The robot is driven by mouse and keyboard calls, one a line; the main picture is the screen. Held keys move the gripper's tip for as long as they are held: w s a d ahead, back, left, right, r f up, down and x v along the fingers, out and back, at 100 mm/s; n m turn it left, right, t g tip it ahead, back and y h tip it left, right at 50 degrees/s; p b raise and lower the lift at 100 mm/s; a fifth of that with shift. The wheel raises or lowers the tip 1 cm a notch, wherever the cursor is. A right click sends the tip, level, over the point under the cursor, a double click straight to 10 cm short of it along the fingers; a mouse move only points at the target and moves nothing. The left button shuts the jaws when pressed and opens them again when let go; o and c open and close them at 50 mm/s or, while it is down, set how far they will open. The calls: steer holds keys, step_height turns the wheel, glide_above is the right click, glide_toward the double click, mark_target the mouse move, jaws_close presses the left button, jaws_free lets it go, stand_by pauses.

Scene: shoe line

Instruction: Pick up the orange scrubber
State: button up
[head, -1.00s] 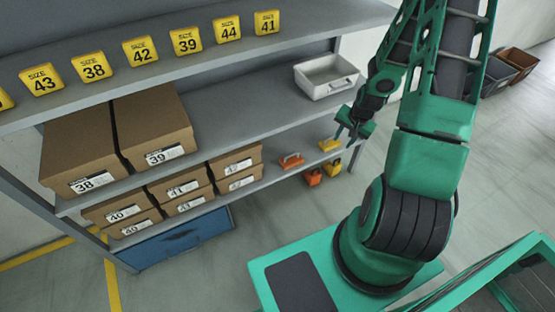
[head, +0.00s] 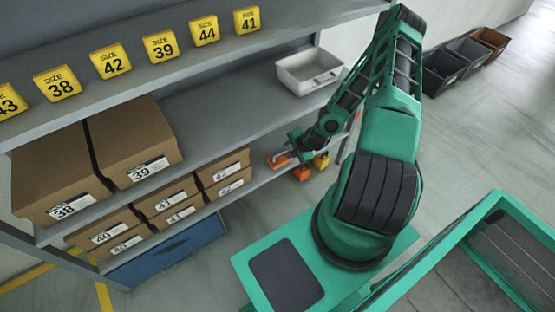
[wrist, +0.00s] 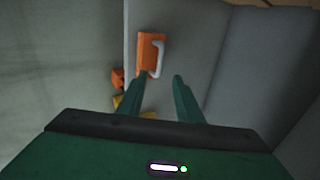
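The orange scrubber (wrist: 150,50) is an orange block with a pale handle along its right side in the wrist view. It lies on the grey lower shelf (wrist: 190,35). In the head view the scrubber (head: 279,161) shows partly at the shelf's right part, with my gripper (head: 289,152) close over it. In the wrist view my gripper (wrist: 159,78) is open and empty. Its two green fingers are apart, with the scrubber just beyond the tips and a little to the left. I cannot tell whether a fingertip touches the handle.
An orange item (head: 301,174) and a yellow item (head: 321,162) are at the shelf's front edge. Shoe boxes (head: 222,173) stand left of the scrubber. The upper shelf holds a white tray (head: 308,72) above my gripper.

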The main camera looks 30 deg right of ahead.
mark_target(281, 154)
steer(key=x, duration=0.9)
steer(key=shift+w+a+f, duration=0.2)
steer(key=shift+a+f, duration=0.05)
jaws_close()
